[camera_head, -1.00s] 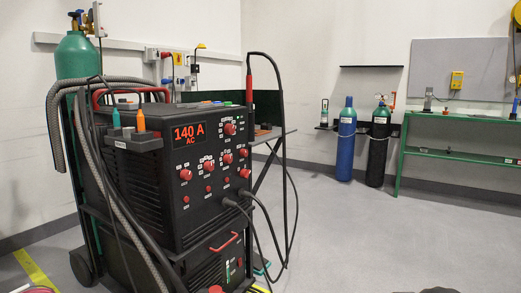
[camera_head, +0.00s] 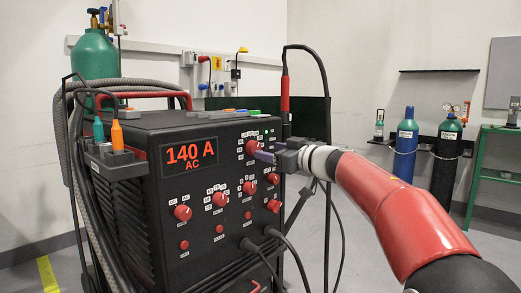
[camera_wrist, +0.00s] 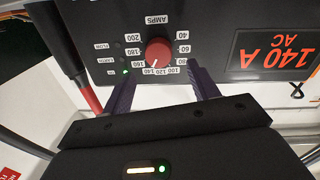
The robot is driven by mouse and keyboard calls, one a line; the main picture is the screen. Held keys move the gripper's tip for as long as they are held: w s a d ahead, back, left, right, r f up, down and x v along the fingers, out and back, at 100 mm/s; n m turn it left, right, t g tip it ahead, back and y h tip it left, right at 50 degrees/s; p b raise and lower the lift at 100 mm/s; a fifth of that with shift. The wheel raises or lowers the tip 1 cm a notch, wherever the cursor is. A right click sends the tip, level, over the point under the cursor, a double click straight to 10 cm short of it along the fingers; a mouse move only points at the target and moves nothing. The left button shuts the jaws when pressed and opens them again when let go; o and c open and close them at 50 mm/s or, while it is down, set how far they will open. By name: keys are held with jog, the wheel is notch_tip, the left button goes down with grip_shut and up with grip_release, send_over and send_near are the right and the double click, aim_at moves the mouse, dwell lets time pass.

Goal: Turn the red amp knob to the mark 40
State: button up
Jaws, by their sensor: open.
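The red amp knob (camera_wrist: 157,51) sits on the black welder panel, under the upside-down label AMPS in the wrist view. A pale pointer line on it seems to face the 140 mark. The mark 40 (camera_wrist: 183,35) is at the upper right of the dial. The display (camera_head: 188,157) reads 140 A AC. My gripper (camera_wrist: 160,73) is open, its two dark purple fingers reaching toward the panel on either side below the knob. The knob appears between their lines but not gripped. In the head view, my gripper (camera_head: 263,154) is close to the knob (camera_head: 252,147) and partly covers it.
Several other red knobs, such as one at lower left (camera_head: 183,212), sit below on the panel. A red-handled torch (camera_head: 285,92) with a black cable stands just behind my gripper. Cables (camera_head: 262,258) hang from the panel's lower front.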

aim_at(256, 148)
jog(key=x, duration=0.5)
jog(key=c, duration=1)
